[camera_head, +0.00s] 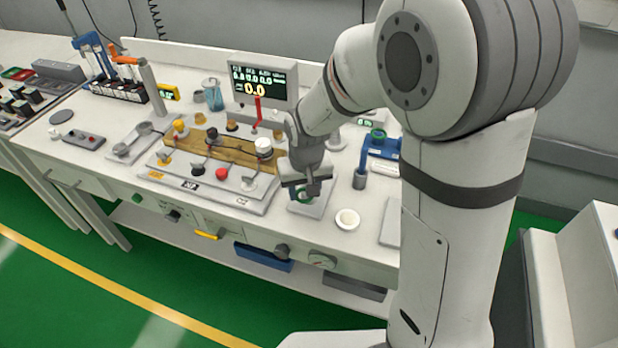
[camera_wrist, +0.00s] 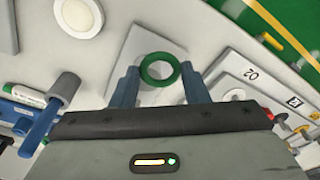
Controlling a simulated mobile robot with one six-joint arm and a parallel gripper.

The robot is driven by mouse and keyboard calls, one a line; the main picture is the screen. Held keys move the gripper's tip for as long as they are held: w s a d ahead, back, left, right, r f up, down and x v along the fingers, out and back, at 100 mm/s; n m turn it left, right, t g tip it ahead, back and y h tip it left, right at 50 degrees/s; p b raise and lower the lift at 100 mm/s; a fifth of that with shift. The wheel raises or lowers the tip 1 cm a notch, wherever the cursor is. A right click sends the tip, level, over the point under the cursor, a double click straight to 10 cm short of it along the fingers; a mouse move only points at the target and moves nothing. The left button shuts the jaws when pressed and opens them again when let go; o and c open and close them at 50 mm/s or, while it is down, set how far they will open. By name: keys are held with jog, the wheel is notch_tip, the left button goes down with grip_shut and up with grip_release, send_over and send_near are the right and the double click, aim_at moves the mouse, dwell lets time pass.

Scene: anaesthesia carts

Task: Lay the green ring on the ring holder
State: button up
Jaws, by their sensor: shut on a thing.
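My gripper (camera_head: 303,190) is low over a pale square plate (camera_head: 318,207) at the bench's front edge. In the wrist view, the two blue-grey fingers of my gripper (camera_wrist: 161,84) are shut on the green ring (camera_wrist: 160,69), one on each side. The ring lies in front of the pale plate (camera_wrist: 142,42) there. In the head view the green ring (camera_head: 303,197) is partly hidden by my gripper. I cannot tell whether the ring touches the plate, or whether this plate is the ring holder.
A round white dish (camera_head: 347,219) stands right of the plate. A raised board with knobs (camera_head: 222,178) is close on the left. A display (camera_head: 263,82) stands at the back.

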jog(key=w, duration=0.1)
jog(key=w+d, duration=0.1)
jog(key=w+p, duration=0.1)
jog(key=shift+w+d+f, duration=0.25)
jog(key=shift+w+f, duration=0.1)
jog(key=shift+w, duration=0.05)
jog(key=shift+f, duration=0.45)
jog(key=shift+f, duration=0.1)
jog(key=o, duration=0.9)
jog(key=shift+o, duration=0.2)
